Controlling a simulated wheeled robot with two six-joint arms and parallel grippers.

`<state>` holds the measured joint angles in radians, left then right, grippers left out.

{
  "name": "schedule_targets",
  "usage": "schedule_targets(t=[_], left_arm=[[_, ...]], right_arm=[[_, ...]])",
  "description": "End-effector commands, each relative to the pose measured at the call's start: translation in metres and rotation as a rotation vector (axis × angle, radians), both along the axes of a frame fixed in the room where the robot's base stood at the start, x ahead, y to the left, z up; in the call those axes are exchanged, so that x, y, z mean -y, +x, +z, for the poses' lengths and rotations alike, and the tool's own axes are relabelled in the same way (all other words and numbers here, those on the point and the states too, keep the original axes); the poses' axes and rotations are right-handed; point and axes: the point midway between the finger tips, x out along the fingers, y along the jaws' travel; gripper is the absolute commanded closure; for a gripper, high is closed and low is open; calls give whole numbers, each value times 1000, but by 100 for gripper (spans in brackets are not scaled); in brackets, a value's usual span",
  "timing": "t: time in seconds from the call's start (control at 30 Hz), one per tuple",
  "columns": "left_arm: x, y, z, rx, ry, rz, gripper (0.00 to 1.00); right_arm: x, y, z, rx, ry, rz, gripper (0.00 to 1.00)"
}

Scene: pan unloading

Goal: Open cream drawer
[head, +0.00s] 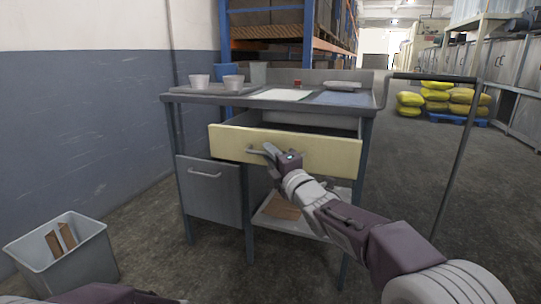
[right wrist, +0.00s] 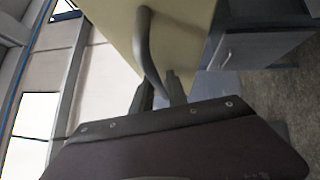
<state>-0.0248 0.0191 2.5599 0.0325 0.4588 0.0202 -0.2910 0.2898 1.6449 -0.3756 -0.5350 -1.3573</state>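The cream drawer (head: 320,152) of the grey workbench stands pulled out, its front panel well forward of the bench and its dark interior showing behind. Its grey bar handle (head: 255,151) is on the left part of the front. My right gripper (head: 271,152) is at the handle's right end. In the right wrist view, the handle (right wrist: 147,50) runs down between the two dark fingers of the gripper (right wrist: 160,92), which look closed on it. The cream front (right wrist: 180,30) lies just beyond. My left gripper is out of view.
Cups (head: 199,81), a white sheet (head: 283,95) and a blue mat (head: 343,99) lie on the bench top. A grey lower drawer (head: 209,189) is shut. A bin (head: 65,256) stands at left; a trolley handle (head: 447,78) rises at right. Floor right of the bench is mostly clear.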

Motion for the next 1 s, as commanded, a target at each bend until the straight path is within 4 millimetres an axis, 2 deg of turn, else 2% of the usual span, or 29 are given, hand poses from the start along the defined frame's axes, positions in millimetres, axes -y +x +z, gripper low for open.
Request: schedule_targets(t=[0.17,0.7,1.0], left_arm=[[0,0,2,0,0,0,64],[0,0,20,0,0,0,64],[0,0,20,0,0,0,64]], right_arm=[[3,-6,0,0,0,-1,81],[39,-74,-10,-1,0,-1,81],[42,-80,-13,0,0,0,81]])
